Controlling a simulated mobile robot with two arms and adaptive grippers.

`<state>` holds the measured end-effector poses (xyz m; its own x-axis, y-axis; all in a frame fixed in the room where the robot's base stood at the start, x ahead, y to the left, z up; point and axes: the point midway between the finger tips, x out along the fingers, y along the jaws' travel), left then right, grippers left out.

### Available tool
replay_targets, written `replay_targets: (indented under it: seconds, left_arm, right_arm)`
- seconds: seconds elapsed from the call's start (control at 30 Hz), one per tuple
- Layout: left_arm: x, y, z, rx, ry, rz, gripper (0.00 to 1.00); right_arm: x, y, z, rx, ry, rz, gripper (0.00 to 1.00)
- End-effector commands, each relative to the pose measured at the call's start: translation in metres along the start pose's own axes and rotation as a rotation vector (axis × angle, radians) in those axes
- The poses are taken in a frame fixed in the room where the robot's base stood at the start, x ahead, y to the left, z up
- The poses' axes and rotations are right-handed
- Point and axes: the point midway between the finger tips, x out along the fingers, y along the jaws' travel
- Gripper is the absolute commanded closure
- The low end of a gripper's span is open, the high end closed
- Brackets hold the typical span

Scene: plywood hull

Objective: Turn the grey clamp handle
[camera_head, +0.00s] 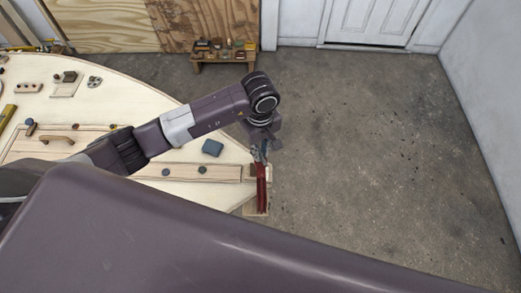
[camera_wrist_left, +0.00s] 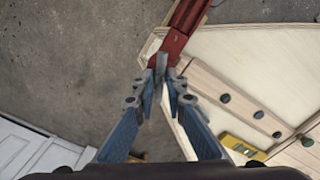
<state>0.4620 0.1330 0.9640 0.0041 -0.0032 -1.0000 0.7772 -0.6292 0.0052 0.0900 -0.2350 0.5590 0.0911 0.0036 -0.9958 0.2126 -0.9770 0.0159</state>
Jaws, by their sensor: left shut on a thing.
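A red clamp (camera_head: 262,190) sits at the right-hand tip of the pale plywood hull (camera_head: 222,140). In the left wrist view the red clamp (camera_wrist_left: 183,28) runs up to the top edge. Its grey handle (camera_wrist_left: 161,66) is small and lies at the near end of the red bar. My left gripper (camera_head: 260,148) reaches over the hull to this end from above. In the left wrist view the blue-grey fingers of my left gripper (camera_wrist_left: 162,88) close in at the grey handle, and their tips partly hide it. My right gripper is not in view.
A yellow tool (camera_wrist_left: 242,147) shows in the left wrist view. A low wooden bench (camera_head: 222,55) stands at the back. The concrete floor to the right is clear.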

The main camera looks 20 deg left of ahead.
Motion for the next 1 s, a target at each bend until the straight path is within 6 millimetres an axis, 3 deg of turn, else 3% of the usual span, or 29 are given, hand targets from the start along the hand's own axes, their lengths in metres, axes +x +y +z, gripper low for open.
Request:
replay_targets:
  seconds: [0.37,1.0]
  left_arm:
    - [0.004,0.0,-0.001,-0.098,0.003,0.002,1.0]
    - [0.005,0.0,-0.001,-0.666,0.001,0.008,1.0]
  right_arm:
    - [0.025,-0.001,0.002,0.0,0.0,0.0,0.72]
    - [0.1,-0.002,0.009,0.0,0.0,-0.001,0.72]
